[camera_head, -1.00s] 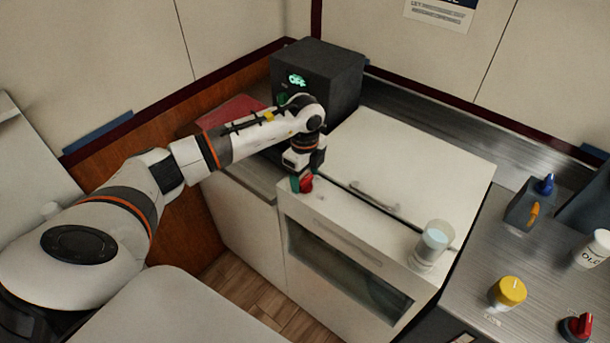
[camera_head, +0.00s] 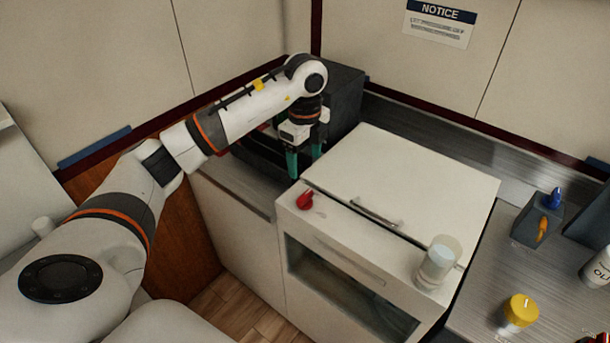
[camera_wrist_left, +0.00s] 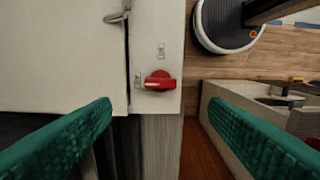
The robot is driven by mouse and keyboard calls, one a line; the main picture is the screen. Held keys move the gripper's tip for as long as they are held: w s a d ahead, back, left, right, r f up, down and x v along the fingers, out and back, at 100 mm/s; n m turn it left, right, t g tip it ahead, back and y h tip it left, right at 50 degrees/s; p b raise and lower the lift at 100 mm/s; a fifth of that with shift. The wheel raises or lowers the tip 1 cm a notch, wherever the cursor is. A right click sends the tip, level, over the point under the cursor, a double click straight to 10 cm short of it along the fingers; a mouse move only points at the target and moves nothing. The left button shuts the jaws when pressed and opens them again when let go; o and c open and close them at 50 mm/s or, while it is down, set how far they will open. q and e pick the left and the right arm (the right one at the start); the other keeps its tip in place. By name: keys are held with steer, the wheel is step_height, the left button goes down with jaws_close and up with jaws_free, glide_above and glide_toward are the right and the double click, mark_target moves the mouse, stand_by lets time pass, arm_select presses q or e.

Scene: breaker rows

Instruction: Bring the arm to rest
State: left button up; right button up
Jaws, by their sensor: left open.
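My left gripper (camera_head: 304,164) points down with its two green fingers apart and nothing between them. It is just behind and above the red knob (camera_head: 305,199) on the front-left top corner of the white cabinet (camera_head: 400,180). In the left wrist view, the red knob (camera_wrist_left: 160,80) lies ahead of and between the open green fingers, clear of both. My left arm reaches in from the left and bends down at the wrist. My right gripper is not in view.
A clear glass (camera_head: 437,262) is at the cabinet's front right. A notice hangs behind.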

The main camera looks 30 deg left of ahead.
arm_select(q)
steer(key=shift+r, duration=0.45)
